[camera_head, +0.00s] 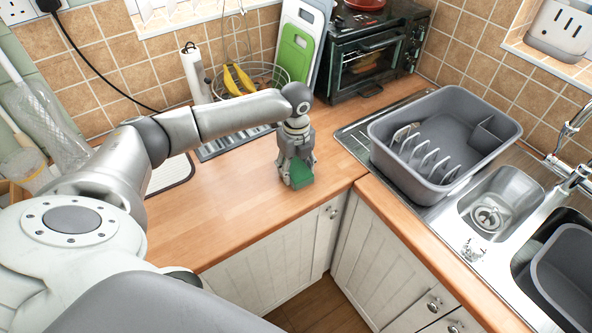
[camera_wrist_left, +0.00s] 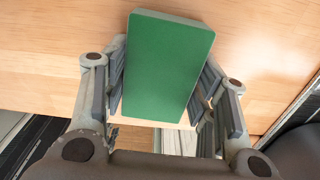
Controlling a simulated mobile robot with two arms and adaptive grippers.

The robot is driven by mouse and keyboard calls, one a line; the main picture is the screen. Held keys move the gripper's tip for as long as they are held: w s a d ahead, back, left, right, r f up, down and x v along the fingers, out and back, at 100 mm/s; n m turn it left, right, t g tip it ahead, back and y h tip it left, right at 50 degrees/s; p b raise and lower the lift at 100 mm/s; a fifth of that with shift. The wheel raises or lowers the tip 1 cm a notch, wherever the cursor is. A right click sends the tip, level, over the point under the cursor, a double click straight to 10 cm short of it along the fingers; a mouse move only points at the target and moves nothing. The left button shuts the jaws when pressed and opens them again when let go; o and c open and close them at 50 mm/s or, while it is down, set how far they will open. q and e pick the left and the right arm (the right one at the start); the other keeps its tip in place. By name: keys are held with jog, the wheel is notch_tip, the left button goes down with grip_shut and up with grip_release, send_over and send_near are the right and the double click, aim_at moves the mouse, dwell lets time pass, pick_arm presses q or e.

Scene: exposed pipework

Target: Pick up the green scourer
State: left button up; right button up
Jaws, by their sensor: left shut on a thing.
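The green scourer (camera_head: 301,174) is a flat green block at the wooden worktop near its inner corner. In the left wrist view the scourer (camera_wrist_left: 168,65) stands between the fingers, slightly tilted. My left gripper (camera_head: 297,178) points down and is shut on the scourer; its fingers (camera_wrist_left: 165,100) lie along both sides of it in the wrist view. I cannot tell whether the scourer touches the worktop or is just above it. My right gripper is not in view.
A grey dish rack (camera_head: 445,140) stands by the sink (camera_head: 500,200) on the right. A black toaster oven (camera_head: 372,60), chopping boards (camera_head: 297,48) and a wire fruit basket with bananas (camera_head: 237,80) stand at the back. The worktop (camera_head: 225,215) in front of the gripper is clear.

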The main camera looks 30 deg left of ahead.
aim_at(296, 168)
pick_arm(q)
jog(key=shift+r+b, duration=0.3)
jog(key=shift+r, duration=0.15)
notch_tip(296, 168, up, 2)
jog(key=shift+d+r+b, duration=0.1)
jog(key=shift+r+b, duration=0.1)
jog(key=shift+b, duration=0.3)
jog(key=s+d+r+b, duration=0.2)
jog(key=s+d+r, duration=0.7)
jog(key=d, duration=0.1)
jog(key=shift+s+d+r, duration=0.15)
jog(key=shift+r, duration=0.25)
